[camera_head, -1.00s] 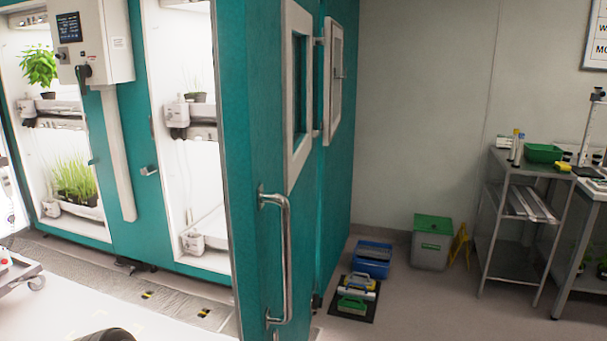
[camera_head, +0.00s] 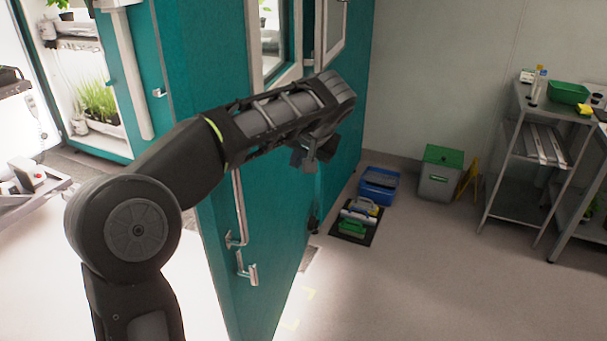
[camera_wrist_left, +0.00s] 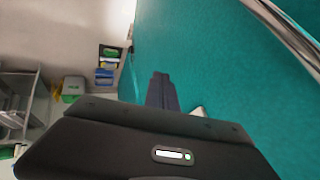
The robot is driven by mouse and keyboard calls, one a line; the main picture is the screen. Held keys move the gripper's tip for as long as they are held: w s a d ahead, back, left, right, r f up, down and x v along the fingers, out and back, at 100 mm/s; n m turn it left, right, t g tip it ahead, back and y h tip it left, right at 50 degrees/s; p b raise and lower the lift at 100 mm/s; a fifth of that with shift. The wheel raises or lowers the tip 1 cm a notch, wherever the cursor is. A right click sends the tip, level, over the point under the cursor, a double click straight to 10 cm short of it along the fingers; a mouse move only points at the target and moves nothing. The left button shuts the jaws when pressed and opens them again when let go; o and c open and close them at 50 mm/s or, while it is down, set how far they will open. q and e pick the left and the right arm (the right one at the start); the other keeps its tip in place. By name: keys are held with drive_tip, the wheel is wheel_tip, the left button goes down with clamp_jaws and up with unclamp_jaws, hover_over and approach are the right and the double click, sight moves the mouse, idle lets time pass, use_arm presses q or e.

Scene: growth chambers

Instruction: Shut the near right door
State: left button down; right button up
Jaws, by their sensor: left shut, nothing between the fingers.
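The teal door (camera_head: 275,212) stands open in the middle of the head view, with a white-framed window (camera_head: 275,45) high on it. A vertical metal bar handle (camera_head: 240,215) sits near its left edge, partly hidden by my arm. A lever (camera_head: 247,268) is below the bar. My left gripper (camera_head: 312,158) is shut and empty, in front of the door face and right of the bar. In the left wrist view its dark fingers (camera_wrist_left: 162,92) lie over the teal door surface (camera_wrist_left: 210,60), with the bar (camera_wrist_left: 288,38) at upper right. I cannot tell whether they touch the door. My right gripper is out of view.
Lit plant shelves (camera_head: 98,105) show at left. On the floor right of the door are a blue crate (camera_head: 379,185), a dark mat with tools (camera_head: 345,232) and a grey bin with a green lid (camera_head: 439,180). A metal rack (camera_head: 515,185) stands at right. Floor at front right is clear.

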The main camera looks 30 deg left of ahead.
use_arm(q)
drive_tip(key=s+a+n+g+y, duration=0.1)
drive_tip(key=s+a+n+g, duration=0.1)
drive_tip(key=s+a, duration=0.1)
drive_tip(key=p, duration=0.2)
approach(247, 186)
drive_tip(key=x, duration=0.4)
drive_tip(key=shift+a+f, duration=0.1)
drive_tip(key=shift+f, duration=0.25)
drive_tip(key=shift+a, duration=0.15)
idle(0.3)
